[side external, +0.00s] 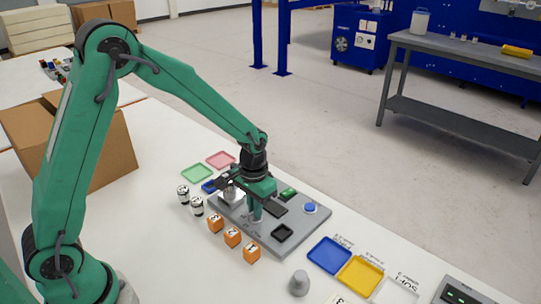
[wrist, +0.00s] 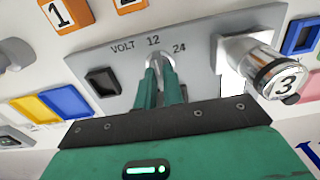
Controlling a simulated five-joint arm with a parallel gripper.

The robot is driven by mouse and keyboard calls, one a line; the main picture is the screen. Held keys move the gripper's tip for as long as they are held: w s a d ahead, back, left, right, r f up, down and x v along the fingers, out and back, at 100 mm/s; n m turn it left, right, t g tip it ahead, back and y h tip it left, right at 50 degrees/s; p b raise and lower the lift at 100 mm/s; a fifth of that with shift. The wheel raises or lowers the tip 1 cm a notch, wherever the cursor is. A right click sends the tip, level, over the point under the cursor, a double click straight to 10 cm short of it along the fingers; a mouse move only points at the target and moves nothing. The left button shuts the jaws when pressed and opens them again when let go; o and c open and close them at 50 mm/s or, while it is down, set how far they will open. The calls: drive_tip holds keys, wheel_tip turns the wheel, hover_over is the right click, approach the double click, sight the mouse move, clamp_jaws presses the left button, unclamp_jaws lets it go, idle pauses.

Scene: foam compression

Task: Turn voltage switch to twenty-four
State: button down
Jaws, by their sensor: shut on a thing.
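My gripper (wrist: 160,88) is shut on the voltage switch (wrist: 158,58), a small metallic knob on the grey panel (wrist: 196,38). The printed labels VOLT, 12 and 24 stand around the knob, with 24 to its right in the wrist view. The fingers cover much of the knob, and I cannot tell which number it points at. In the side external view my gripper (side external: 256,208) points down onto the grey panel (side external: 262,238) and mostly hides the switch.
A metal cylinder marked 3 (wrist: 280,80) is right of the fingers. A black square socket (side external: 282,232) and a blue button (side external: 310,208) are on the panel. Orange numbered cubes (side external: 233,237) line its near edge. Blue (side external: 328,255) and yellow (side external: 360,275) trays lie on the table.

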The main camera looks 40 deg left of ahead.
drive_tip(key=shift+m, duration=0.4)
drive_tip(key=m, duration=1.1)
drive_tip(key=shift+r, duration=0.1)
idle(0.4)
drive_tip(key=c, duration=1.5)
unclamp_jaws()
drive_tip(key=shift+r, duration=0.1)
drive_tip(key=shift+r, duration=3.75)
